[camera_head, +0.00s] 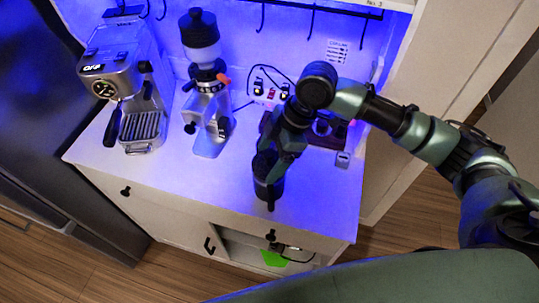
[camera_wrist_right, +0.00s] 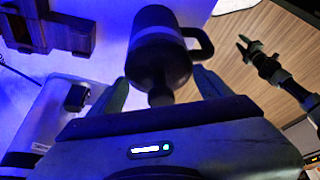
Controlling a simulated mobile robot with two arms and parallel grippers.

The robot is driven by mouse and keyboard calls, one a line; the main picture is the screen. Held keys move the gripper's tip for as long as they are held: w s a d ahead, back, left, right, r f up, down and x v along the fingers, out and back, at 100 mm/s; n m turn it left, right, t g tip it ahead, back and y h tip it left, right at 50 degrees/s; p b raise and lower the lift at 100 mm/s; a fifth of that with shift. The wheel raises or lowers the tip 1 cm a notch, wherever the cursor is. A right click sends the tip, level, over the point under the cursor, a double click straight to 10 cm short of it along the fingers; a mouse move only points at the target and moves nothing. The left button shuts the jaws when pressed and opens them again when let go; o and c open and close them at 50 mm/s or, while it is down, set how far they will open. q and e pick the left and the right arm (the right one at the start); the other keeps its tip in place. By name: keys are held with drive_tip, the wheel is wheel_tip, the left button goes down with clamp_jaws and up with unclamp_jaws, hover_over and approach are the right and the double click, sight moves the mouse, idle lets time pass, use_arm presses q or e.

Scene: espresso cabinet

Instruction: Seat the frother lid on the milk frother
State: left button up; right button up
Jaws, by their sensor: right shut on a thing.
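The dark milk frother (camera_head: 263,188) stands on the counter near its front edge, with its handle towards the front. In the right wrist view the frother (camera_wrist_right: 150,25) shows its handle at the right. My right gripper (camera_head: 276,160) is over the frother's top. Its fingers straddle the dark round frother lid (camera_wrist_right: 158,72), with a knob towards the camera. The lid is in line with the frother's mouth; I cannot tell whether it is fully down. My left gripper (camera_wrist_right: 243,47) appears in the right wrist view, apart from the counter, its fingers spread and empty.
An espresso machine (camera_head: 125,85) and a grinder (camera_head: 207,80) stand at the left and middle of the counter. A brown box (camera_head: 328,138) is behind my right gripper. The counter (camera_head: 180,170) is clear left of the frother. An open compartment with a green item (camera_head: 273,258) is below.

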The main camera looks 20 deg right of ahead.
sight(274, 152)
drive_tip(key=o, duration=1.3)
drive_tip(key=shift+o, duration=0.2)
drive_tip(key=shift+r, duration=0.1)
drive_tip(key=b+v, duration=0.2)
drive_tip(key=v, duration=0.5)
drive_tip(key=shift+d+r, duration=0.2)
